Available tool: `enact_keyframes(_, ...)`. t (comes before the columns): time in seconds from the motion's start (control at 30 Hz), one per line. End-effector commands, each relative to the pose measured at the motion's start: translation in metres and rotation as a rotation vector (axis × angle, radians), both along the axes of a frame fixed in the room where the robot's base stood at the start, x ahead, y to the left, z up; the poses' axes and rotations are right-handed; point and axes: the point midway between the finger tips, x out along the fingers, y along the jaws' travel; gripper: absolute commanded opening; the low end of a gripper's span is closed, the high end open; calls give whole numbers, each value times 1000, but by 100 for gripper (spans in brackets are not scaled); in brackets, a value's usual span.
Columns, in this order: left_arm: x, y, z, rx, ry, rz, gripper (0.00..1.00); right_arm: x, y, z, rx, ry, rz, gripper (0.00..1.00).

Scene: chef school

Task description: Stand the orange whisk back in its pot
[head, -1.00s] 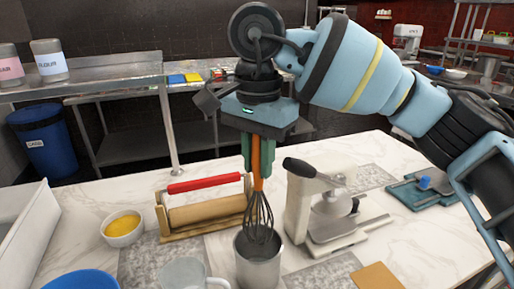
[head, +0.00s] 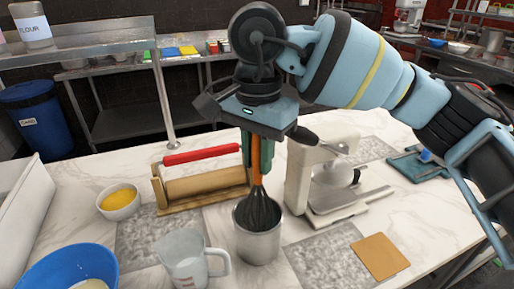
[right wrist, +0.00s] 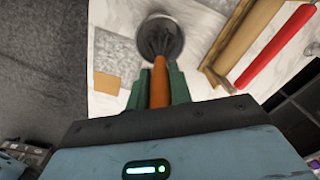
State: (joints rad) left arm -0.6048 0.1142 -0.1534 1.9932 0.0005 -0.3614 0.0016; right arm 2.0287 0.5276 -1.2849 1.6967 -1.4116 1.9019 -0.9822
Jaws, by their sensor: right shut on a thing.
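The orange whisk (head: 257,205) hangs upright, handle up, with its dark wire head partly inside the mouth of the grey metal pot (head: 259,246). My right gripper (head: 258,158) is shut on the orange handle, above the pot. In the right wrist view the whisk's orange handle (right wrist: 160,82) sits between the green fingers (right wrist: 160,90), and its wires reach into the pot (right wrist: 159,38). The lower wires are hidden by the pot wall. I cannot tell whether the wires touch the bottom. My left gripper is not in view.
A glass measuring jug (head: 187,262) is close at front left. A yellow-filled bowl (head: 119,201) and blue bowl (head: 50,270) are further left.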

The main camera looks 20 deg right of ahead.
Motion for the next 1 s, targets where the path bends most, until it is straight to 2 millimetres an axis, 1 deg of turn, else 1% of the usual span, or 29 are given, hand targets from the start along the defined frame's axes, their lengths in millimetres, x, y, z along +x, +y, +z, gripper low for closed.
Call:
enact_keyframes(0.33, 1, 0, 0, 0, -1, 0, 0, 0, 0, -1, 1, -1, 0, 0)
enact_keyframes(0.37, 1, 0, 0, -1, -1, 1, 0, 0, 0, -1, 1, -1, 0, 24)
enact_keyframes(0.53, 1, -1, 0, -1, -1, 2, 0, 0, 0, -1, 1, -1, 0, 46)
enact_keyframes(0.83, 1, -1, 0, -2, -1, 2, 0, 0, 0, 0, 1, -1, 0, 47)
enact_keyframes(0.93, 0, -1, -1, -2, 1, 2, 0, 0, 1, 8, 2, -2, 1, 47)
enact_keyframes(1.0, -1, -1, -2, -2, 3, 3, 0, 0, 1, 17, 2, -2, 1, 47)
